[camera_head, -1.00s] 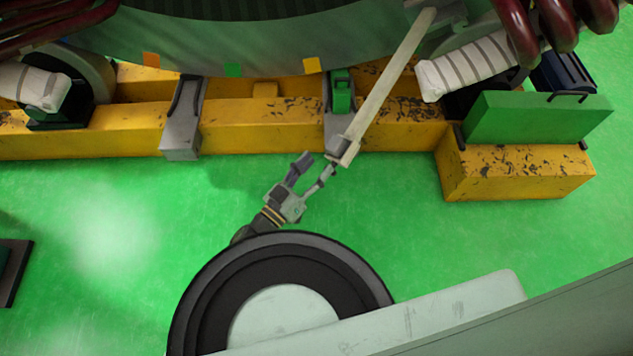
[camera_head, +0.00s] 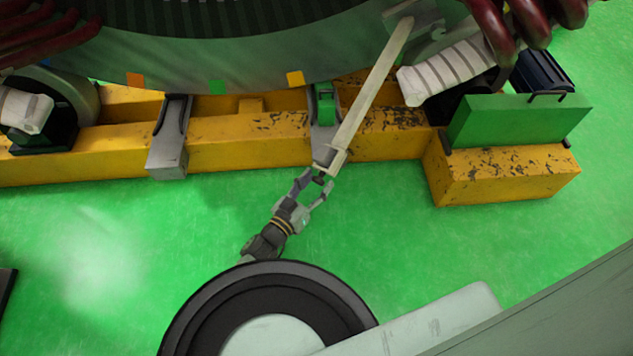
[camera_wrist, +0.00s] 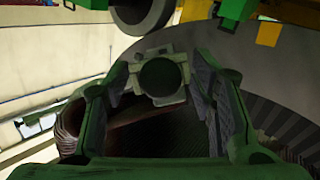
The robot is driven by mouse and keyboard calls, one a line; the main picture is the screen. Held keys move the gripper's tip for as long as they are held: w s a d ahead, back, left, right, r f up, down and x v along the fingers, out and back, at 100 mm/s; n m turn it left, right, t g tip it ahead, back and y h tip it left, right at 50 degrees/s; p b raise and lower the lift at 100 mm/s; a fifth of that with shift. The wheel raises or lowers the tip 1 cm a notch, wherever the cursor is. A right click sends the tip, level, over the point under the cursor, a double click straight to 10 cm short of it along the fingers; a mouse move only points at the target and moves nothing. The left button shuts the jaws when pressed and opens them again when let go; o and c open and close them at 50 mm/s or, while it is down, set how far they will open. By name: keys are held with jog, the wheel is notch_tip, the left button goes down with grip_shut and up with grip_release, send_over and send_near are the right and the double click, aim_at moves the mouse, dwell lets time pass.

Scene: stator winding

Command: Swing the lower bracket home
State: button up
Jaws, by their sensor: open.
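The lower bracket appears to be the long pale bar (camera_head: 370,100). It hangs at a slant from the big grey-green ring, its lower end in front of the yellow beam. A small dark knob shows at that end. My gripper (camera_head: 315,179) is open, its two fingers on either side of the knob. In the wrist view my gripper (camera_wrist: 170,78) is open, with a round dark knob (camera_wrist: 160,77) on a pale block, the bracket's end, between the fingers. I cannot tell whether the fingers touch it.
The yellow beam (camera_head: 245,152) runs behind, carrying a grey clamp (camera_head: 168,150) and a green-topped one (camera_head: 325,110). A green block (camera_head: 515,120) sits on the beam's right end. Dark red coils (camera_head: 500,25) hang at the upper right. Green floor (camera_head: 110,230) is clear around my arm.

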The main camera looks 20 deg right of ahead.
jog(key=shift+w+d, duration=0.15)
jog(key=shift+d, duration=0.05)
grip_shut()
dwell(0.6)
